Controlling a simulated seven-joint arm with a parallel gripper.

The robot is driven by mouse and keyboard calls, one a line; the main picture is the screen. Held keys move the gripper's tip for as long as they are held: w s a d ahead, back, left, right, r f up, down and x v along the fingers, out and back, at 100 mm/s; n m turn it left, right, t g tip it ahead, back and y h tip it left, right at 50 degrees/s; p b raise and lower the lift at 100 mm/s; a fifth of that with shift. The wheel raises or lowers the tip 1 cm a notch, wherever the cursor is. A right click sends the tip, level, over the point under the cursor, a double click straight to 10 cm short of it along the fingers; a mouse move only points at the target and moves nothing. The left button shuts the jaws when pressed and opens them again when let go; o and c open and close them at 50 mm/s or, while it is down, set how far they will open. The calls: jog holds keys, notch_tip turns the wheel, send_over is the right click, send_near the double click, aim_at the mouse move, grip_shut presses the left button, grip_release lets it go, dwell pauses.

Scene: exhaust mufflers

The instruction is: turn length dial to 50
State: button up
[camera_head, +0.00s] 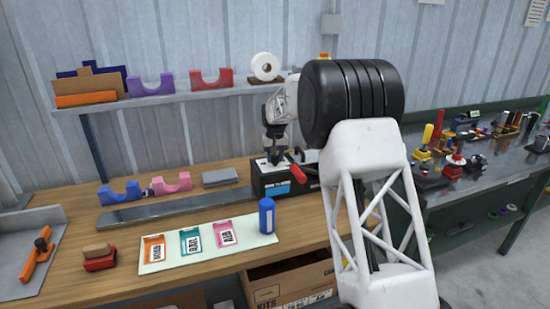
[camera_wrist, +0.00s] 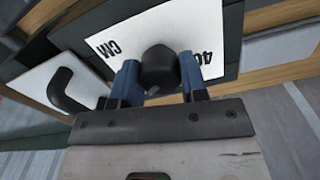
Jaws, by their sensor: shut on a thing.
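The length dial is a dark round knob (camera_wrist: 158,66) on a white plate (camera_wrist: 207,22) marked "CM" and "40" in the wrist view. My gripper (camera_wrist: 160,80) has one blue finger on each side of the knob and is shut on it. In the head view, my gripper (camera_head: 273,157) reaches down onto the top of a black box (camera_head: 272,188) on the wooden bench, and hides the knob there. The dial's pointer and the rest of its scale are hidden, so I cannot tell its exact setting.
A black curved handle (camera_wrist: 70,92) stands left of the knob. A red lever (camera_head: 298,173) sticks out at the box's right. A grey rail (camera_head: 180,208) runs left. A shelf (camera_head: 170,98) hangs behind.

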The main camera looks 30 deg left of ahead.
aim_at(275, 156)
jog(key=n, duration=1.1)
dwell(0.5)
jog(key=o, duration=0.9)
jog(key=shift+o, duration=0.2)
jog(key=shift+r, duration=0.1)
jog(key=shift+r, duration=3.85)
